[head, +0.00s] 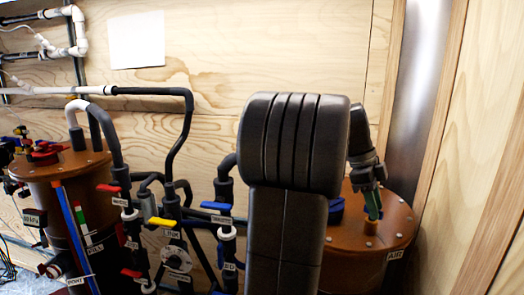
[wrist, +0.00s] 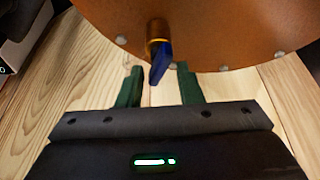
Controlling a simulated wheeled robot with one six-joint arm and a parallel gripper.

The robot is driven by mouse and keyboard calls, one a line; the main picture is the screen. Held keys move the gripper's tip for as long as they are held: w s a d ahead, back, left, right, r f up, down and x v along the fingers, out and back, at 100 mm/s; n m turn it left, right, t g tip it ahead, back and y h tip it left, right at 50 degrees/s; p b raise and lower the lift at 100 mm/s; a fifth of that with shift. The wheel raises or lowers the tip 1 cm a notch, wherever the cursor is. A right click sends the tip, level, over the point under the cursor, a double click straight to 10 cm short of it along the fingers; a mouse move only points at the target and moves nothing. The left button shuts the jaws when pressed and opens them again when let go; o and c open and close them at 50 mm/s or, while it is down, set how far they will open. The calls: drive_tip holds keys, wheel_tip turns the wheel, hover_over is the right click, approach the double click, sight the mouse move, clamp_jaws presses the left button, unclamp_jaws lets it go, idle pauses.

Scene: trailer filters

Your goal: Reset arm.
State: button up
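My gripper (wrist: 157,75) has green fingers held apart in the wrist view. A small blue valve handle (wrist: 161,66) on a brass fitting (wrist: 157,30) shows just beyond and between the fingertips. I see no finger touching it, though the exact distance is hard to tell. In the head view my gripper (head: 372,197) points down at the right, close to the blue handle (head: 374,211) on top of the brown lid of the AIR tank (head: 385,250). My own dark arm hides much of that tank's left side.
A second brown-topped tank (head: 75,165) stands at the left. Pipes and valves with red, yellow and blue handles (head: 217,206) fill the middle. A plywood wall (head: 225,50) with a white sheet (head: 137,39) is behind. A wooden wall (head: 480,150) closes the right side.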

drive_tip(key=shift+n+t, duration=0.4)
drive_tip(key=shift+n, duration=0.7)
drive_tip(key=shift+r, duration=0.1)
